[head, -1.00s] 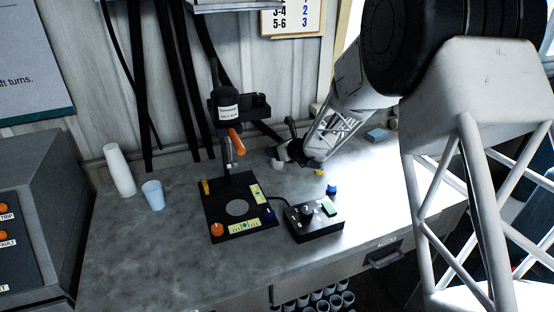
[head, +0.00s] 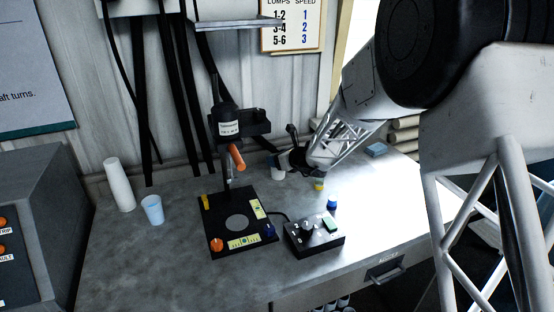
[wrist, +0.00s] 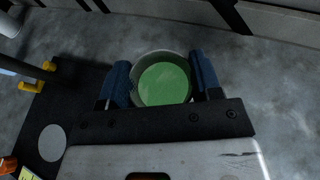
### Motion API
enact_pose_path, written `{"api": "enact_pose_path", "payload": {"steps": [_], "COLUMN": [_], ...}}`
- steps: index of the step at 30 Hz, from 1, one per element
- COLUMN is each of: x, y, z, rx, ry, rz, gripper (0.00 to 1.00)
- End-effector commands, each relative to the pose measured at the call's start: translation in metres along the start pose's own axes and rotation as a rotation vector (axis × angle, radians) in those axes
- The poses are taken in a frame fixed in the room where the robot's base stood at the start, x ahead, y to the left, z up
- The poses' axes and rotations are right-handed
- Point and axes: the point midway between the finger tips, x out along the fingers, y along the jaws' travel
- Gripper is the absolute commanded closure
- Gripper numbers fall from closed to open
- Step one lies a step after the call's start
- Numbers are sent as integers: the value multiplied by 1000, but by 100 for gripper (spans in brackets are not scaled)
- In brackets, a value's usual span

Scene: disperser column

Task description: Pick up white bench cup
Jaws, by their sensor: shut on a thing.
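The white bench cup (head: 278,174) is at the back of the bench, right of the disperser column, partly hidden by my gripper (head: 284,164). In the wrist view the cup (wrist: 136,76) is seen from above with green contents inside its pale rim. My gripper (wrist: 162,84) is shut on it, with one blue finger on each side. I cannot tell whether the cup's base touches the bench.
The disperser column (head: 228,124) stands over a black base plate (head: 212,206) left of my gripper. A control box (head: 315,240), a blue-capped jar (head: 332,202) and a yellow item (head: 319,185) are nearer. A light blue cup (head: 152,210) and stacked white cups (head: 119,185) stand left.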

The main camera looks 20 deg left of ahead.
Motion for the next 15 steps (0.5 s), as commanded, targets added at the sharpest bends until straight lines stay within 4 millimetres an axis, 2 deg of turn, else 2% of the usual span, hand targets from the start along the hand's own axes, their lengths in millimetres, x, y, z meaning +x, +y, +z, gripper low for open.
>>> {"api": "enact_pose_path", "payload": {"steps": [15], "x": [-64], "y": [42], "z": [-17], "rx": [0], "ry": [-2], "rz": [-1], "gripper": [67]}}
